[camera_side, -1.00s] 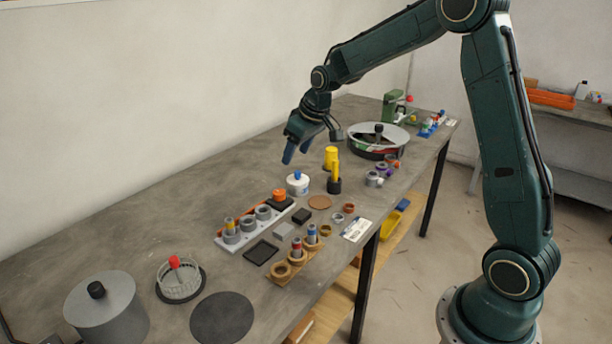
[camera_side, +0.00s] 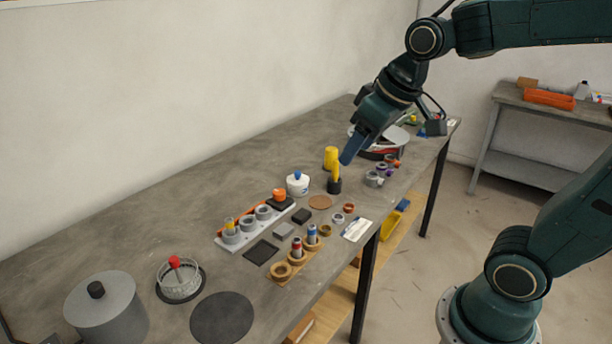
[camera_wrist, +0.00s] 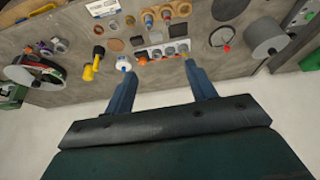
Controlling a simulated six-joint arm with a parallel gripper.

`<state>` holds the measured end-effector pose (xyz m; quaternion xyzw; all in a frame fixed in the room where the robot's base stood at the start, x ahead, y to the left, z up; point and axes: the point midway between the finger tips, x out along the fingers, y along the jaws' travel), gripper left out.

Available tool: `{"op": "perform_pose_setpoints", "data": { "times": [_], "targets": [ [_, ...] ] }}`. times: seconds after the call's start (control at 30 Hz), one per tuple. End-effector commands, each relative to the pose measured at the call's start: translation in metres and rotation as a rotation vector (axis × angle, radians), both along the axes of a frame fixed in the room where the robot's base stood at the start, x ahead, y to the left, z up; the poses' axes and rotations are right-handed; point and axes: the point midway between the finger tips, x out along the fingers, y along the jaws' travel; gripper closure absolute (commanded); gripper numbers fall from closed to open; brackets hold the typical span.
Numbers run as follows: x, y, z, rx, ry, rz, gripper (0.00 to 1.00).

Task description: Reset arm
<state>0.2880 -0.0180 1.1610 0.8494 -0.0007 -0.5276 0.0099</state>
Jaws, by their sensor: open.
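My gripper (camera_side: 350,148) hangs in the air above the far half of the workbench in the side view, empty. In the wrist view my gripper (camera_wrist: 158,72) shows two blue fingers spread apart with nothing between them. The grey workbench (camera_side: 150,220) lies below it. In the side view the fingers overlap the area near a yellow-handled tool in a black holder (camera_side: 335,184), but they are above it and I see no contact.
A grey rack (camera_side: 228,239) and wooden peg holder (camera_side: 281,271) sit mid-bench. A lidded grey pot (camera_side: 110,305) stands at the near end. The bench's left strip is clear.

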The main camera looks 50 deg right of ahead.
Motion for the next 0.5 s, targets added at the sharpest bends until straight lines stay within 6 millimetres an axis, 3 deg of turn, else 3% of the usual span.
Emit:
{"op": "perform_pose_setpoints", "data": {
  "times": [0.3, 0.5],
  "targets": [
    [-0.073, 0.014, -0.005, 0.010, -0.024, -0.005, 0.44],
    [-0.101, 0.018, -0.013, 0.015, -0.031, -0.007, 0.44]
  ]
}}
